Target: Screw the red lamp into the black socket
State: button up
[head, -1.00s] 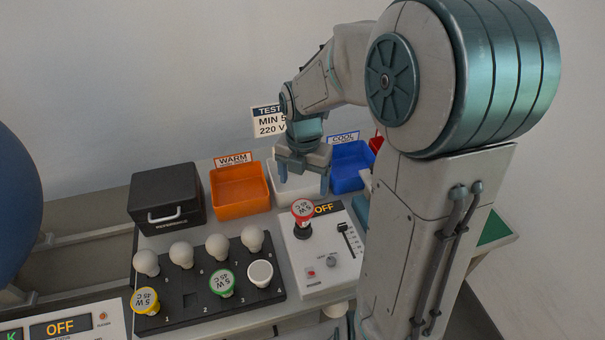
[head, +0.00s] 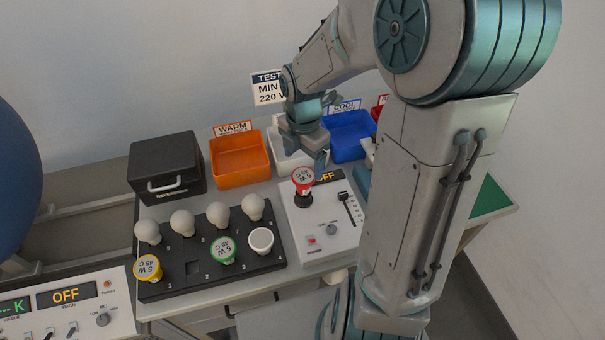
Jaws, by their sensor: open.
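The red lamp (head: 303,179), with a white label on its top, stands upright on the black socket (head: 303,200) of the white test panel. How far its base sits inside the socket is too small to tell. My gripper (head: 318,163) is open and empty, above and slightly behind the red lamp, in front of the white bin. Its fingers look apart from the lamp.
A black rack (head: 208,262) to the left holds several bulbs, including a yellow (head: 148,268) and a green one (head: 223,250). An orange bin (head: 240,158), a white bin (head: 285,160) and a blue bin (head: 350,138) stand behind. A black case (head: 167,167) is at left. The panel display reads OFF.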

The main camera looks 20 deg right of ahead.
aim_at(303, 175)
notch_tip(303, 175, down, 8)
jog(key=shift+r+b, duration=0.25)
jog(key=shift+b, duration=0.05)
jog(key=shift+c, duration=0.3)
jog(key=c, duration=1)
jog(key=m+b, duration=0.2)
jog(key=m, duration=0.4)
jog(key=shift+f, duration=0.1)
jog(key=m+b, duration=0.1)
jog(key=m, duration=0.3)
jog(key=m+b, duration=0.1)
jog(key=m, duration=0.2)
jog(key=shift+m+b, duration=0.3)
jog(key=shift+b, duration=0.05)
jog(key=m+b, duration=0.1)
jog(key=m, duration=0.3)
jog(key=shift+w, duration=0.1)
jog(key=m+b, duration=0.1)
jog(key=m, duration=0.4)
